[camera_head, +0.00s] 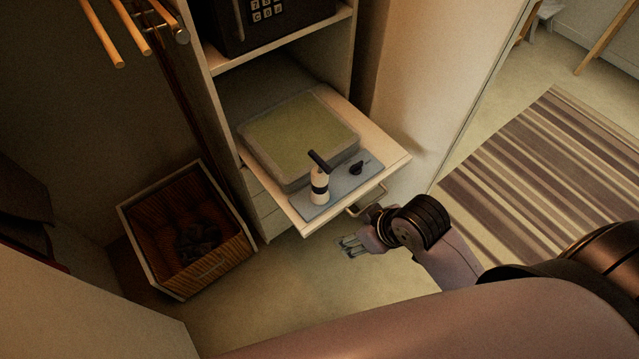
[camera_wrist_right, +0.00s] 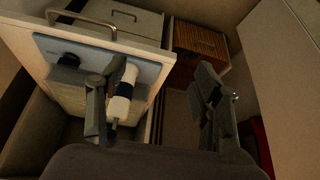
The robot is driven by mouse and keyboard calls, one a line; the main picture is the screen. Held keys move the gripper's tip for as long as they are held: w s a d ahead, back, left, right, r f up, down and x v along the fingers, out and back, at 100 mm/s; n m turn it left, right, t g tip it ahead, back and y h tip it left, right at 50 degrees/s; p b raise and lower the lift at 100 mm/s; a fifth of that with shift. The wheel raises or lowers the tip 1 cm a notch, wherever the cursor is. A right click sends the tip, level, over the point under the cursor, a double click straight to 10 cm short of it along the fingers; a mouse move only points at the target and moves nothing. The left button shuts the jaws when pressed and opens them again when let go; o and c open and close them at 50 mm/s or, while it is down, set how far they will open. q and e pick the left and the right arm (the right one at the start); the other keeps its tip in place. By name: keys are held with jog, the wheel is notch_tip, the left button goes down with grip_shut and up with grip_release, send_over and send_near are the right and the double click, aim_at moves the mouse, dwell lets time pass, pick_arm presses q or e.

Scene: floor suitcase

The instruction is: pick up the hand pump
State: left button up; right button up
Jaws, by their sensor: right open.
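The hand pump (camera_head: 320,191) is a white cylinder with a dark band and a dark handle on top. It stands upright on a blue-grey mat (camera_head: 340,186) near the front edge of a pulled-out shelf. In the right wrist view the pump (camera_wrist_right: 122,98) shows beside the left-hand finger, partly hidden by it. My right gripper (camera_head: 350,246) is open and empty, in front of and below the shelf edge in the head view. Its two spread fingers (camera_wrist_right: 160,108) fill the middle of the wrist view. My left gripper is not in view.
A small black object (camera_head: 357,168) lies on the mat beside the pump. A grey box with a green top (camera_head: 300,128) sits behind. The shelf has a metal handle (camera_head: 368,203) near my right gripper. A wooden crate (camera_head: 245,243) with dark contents stands at left on the floor.

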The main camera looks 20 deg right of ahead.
jog(key=w+r+n+y, duration=0.2)
jog(key=w+r+n, duration=0.3)
jog(key=w+r, duration=0.15)
jog(key=n+y, duration=0.1)
send_near(320, 172)
jog(key=shift+g, duration=0.4)
jog(key=x, duration=0.1)
jog(key=p+x, duration=0.1)
jog(key=x, duration=0.1)
jog(key=p+x, duration=0.1)
jog(key=shift+w+d+f, duration=0.1)
jog(key=shift+w+f, duration=0.25)
jog(key=shift+w, duration=0.1)
jog(key=x, duration=0.2)
jog(key=p+x, duration=0.1)
jog(key=x, duration=0.2)
jog(key=shift+w+r+p, duration=0.15)
jog(key=shift+r+p, duration=0.1)
jog(key=shift+p, duration=0.05)
jog(key=shift+a+f, duration=0.25)
jog(key=shift+c, duration=0.5)
grip_shut()
